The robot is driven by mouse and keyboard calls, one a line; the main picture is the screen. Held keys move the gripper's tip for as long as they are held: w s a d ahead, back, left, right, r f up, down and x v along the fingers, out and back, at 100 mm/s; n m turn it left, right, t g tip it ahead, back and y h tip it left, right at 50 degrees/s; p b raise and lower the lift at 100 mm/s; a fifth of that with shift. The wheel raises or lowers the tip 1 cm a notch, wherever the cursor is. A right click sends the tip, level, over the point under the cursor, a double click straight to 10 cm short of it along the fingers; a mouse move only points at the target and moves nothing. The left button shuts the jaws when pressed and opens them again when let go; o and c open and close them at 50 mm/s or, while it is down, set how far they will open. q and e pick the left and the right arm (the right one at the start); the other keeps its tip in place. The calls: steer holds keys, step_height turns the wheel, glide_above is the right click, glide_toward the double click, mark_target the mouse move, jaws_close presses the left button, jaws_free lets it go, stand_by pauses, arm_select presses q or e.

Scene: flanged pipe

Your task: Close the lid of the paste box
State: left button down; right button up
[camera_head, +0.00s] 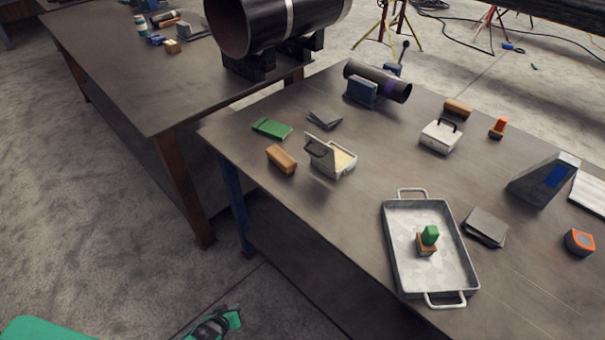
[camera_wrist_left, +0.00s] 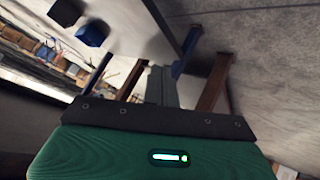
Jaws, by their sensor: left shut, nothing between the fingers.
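The paste box (camera_head: 335,162) is a small light-grey box with pale yellowish contents, near the left edge of the front table. Its lid (camera_head: 318,153), with a dark handle, stands open and leans to the left. A second, closed white box with a dark handle (camera_head: 439,135) sits farther right. My left gripper (camera_head: 222,320) is low at the bottom of the head view, beyond the table's front edge and well apart from the box. In the left wrist view its grey fingers (camera_wrist_left: 161,86) are together and empty. My right gripper is not in view.
A brown block (camera_head: 282,159) and a green item (camera_head: 271,128) lie left of the paste box; a thin dark plate (camera_head: 324,120) lies behind it. A metal tray (camera_head: 391,251) with a stamp-like green piece (camera_head: 430,235) stands in front right. Bare tabletop (camera_head: 375,180) lies between.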

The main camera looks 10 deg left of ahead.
arm_select(q)
steer(key=w+r+n+t+b, duration=0.2)
steer(key=w+r, duration=0.3)
steer(key=w, duration=0.3)
steer(key=n+t+h+b, duration=0.5)
steer(key=t+h+b, duration=0.2)
steer(key=h+b, duration=0.3)
glide_toward(316, 156)
steer(key=s+a+f+h, duration=0.1)
steer(key=s+a+f, duration=0.3)
steer(key=a, duration=0.2)
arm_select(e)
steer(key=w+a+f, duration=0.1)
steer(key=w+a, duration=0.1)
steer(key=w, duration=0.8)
arm_select(q)
steer(key=p+x, duration=0.2)
steer(key=x, duration=1.2)
steer(key=shift+r+p, duration=0.25)
steer(key=shift+p, duration=0.05)
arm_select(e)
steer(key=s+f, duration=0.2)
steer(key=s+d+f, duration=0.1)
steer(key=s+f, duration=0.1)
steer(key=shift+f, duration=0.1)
